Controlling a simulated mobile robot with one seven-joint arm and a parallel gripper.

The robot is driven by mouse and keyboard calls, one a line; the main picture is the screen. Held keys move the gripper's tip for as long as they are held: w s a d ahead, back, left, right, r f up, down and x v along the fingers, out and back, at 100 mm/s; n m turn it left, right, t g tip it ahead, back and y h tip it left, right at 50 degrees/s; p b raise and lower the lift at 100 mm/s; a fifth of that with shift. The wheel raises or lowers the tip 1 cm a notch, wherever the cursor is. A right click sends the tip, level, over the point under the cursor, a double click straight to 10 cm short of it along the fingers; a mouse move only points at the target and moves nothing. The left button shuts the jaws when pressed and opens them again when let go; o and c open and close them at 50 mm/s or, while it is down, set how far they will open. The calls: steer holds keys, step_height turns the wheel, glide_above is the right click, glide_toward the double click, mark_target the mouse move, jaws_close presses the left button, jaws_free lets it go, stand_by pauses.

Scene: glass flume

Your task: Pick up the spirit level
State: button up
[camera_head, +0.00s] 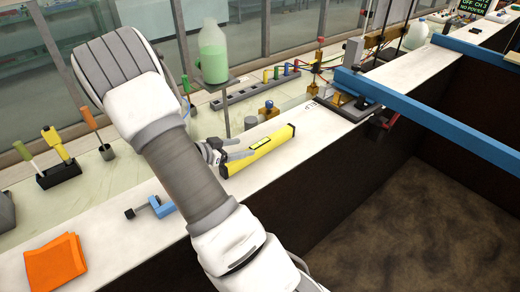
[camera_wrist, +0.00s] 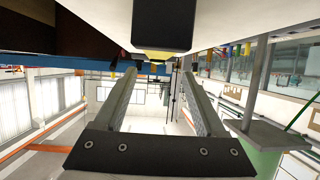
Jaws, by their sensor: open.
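The yellow spirit level (camera_head: 268,144) lies on the pale ledge, running from near my gripper away to the right. Whether a finger touches the level cannot be told. My arm hides part of the ledge.
A green bottle (camera_head: 212,52) stands on a raised stand behind my gripper. A blue clamp (camera_head: 158,207) and orange cloth (camera_head: 54,264) lie on the ledge to the left. A blue beam (camera_head: 430,118) crosses the dark channel at right. A socket strip (camera_head: 245,92) lies behind.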

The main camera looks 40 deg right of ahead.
mark_target(255, 147)
steer(key=shift+f+x, duration=0.2)
steer(key=shift+x, duration=2.75)
steer(key=shift+s+a, duration=0.1)
steer(key=shift+s, duration=0.1)
jaws_close()
steer(key=shift+r, duration=0.1)
